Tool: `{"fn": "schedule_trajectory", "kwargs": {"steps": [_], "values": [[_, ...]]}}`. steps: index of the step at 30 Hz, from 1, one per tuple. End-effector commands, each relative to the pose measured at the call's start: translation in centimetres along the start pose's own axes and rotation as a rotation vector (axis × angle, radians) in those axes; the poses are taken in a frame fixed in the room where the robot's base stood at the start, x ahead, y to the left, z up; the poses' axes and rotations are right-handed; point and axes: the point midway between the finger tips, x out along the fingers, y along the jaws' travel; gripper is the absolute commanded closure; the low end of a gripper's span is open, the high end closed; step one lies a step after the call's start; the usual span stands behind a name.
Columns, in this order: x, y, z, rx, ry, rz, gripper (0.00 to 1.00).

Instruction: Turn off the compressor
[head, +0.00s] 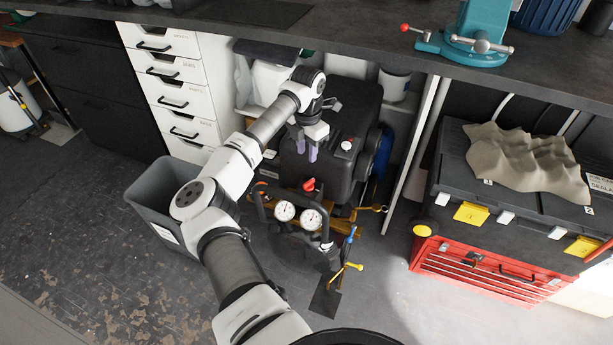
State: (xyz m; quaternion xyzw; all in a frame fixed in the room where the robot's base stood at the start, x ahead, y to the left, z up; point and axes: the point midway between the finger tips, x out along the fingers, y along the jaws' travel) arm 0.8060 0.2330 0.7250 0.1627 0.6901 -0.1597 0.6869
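The compressor (358,112) is a black machine in the open bay under the workbench. In front are two round white gauges (285,210), a red handle or valve (309,185) and a black tube frame. My gripper (307,150) is over the left part of the black housing, left of the red-topped knob, pointing down. Its two pale purple fingers show a small gap with nothing seen between them. Whether the fingertips touch the housing cannot be told. My arm hides part of the compressor's left side.
A grey bin (157,191) stands left of my arm, before white drawers (170,75). A red and black tool chest (480,255) stands right, with a grey wavy piece (520,160) on top. The benchtop (360,36) overhangs the compressor bay. Yellow-handled valves (350,267) stick out in front.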

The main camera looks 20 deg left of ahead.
Motion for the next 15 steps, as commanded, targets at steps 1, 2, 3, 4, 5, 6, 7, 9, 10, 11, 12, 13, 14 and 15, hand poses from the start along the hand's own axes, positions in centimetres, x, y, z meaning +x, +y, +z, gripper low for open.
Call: {"fn": "schedule_trajectory", "kwargs": {"steps": [1,2,3,4,5,6,7,9,10,11,12,13,14,15], "values": [[0.9,-0.1,0.0,0.000,0.000,-0.004,0.69],[1.5,-0.2,0.0,0.000,0.000,-0.005,0.69],[2.3,-0.2,0.0,0.000,0.000,-0.006,0.69],[3.0,-0.2,0.0,0.000,-0.001,-0.006,0.69],[3.6,-0.2,0.1,0.001,-0.001,-0.006,0.69],[4.5,-0.3,0.1,0.001,-0.001,-0.007,0.69],[5.2,-0.2,0.1,0.001,-0.001,-0.006,0.69],[6.7,-0.3,0.1,0.001,-0.002,-0.007,0.69],[7.3,-0.3,0.1,0.002,-0.001,-0.006,0.69],[7.9,-0.3,0.1,0.002,-0.002,-0.006,0.69],[8.7,-0.3,0.2,0.002,-0.003,-0.006,0.69],[9.2,-0.3,0.1,0.002,-0.002,-0.005,0.69],[9.6,-0.3,0.1,0.002,-0.002,-0.005,0.69],[10.2,-0.3,0.2,0.002,-0.003,-0.005,0.69]]}}
